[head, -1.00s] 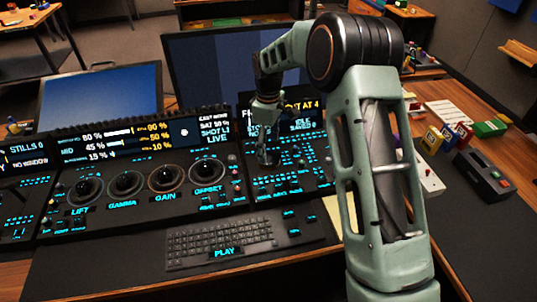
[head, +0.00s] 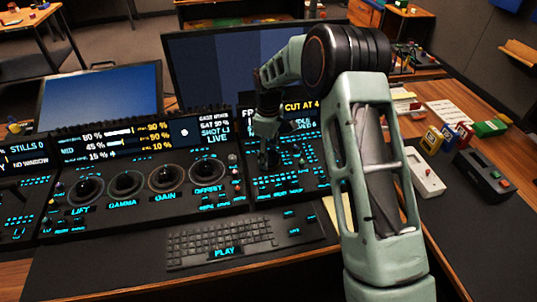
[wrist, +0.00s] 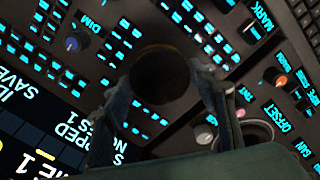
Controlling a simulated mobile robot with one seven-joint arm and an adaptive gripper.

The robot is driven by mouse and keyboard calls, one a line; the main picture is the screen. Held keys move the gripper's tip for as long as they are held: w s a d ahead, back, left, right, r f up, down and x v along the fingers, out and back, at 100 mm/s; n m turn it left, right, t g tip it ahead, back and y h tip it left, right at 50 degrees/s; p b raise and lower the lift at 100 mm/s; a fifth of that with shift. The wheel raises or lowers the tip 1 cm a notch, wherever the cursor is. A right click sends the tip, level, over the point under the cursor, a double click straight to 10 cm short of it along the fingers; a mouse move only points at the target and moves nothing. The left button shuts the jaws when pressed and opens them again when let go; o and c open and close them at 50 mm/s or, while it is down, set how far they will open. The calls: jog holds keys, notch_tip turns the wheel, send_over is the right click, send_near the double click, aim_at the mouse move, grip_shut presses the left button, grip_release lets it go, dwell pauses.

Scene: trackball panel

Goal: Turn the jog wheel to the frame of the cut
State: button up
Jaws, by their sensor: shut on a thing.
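The jog wheel (wrist: 161,72) is a dark round disc on the right-hand panel, between the two fingers of my gripper (wrist: 163,88) in the wrist view. My gripper is shut on it. In the head view my gripper (head: 268,157) points down at this panel and hides most of the wheel. The panel display (head: 302,105) reads "CUT AT 4", with the rest cut off by my arm.
Several grading wheels (head: 126,183) stand left of my gripper. A small blue-grey knob (wrist: 73,43) and lit buttons surround the jog wheel. A keyboard (head: 220,240) lies in front. A monitor (head: 220,70) stands behind. A white device (head: 424,172) and a dark device (head: 484,178) lie to the right.

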jog(key=shift+m, duration=0.4)
jog(key=shift+c, duration=0.2)
jog(key=m+b, duration=0.1)
jog(key=m, duration=0.2)
jog(key=shift+m, duration=0.4)
jog(key=m, duration=0.4)
jog(key=shift+w+m+b, duration=0.1)
jog(key=shift+m+b, duration=0.2)
jog(key=m, duration=0.4)
jog(key=shift+m, duration=2.2)
jog(key=shift+d, duration=0.1)
jog(key=o, duration=1.2)
jog(key=shift+c, duration=0.2)
jog(key=shift+r, duration=0.15)
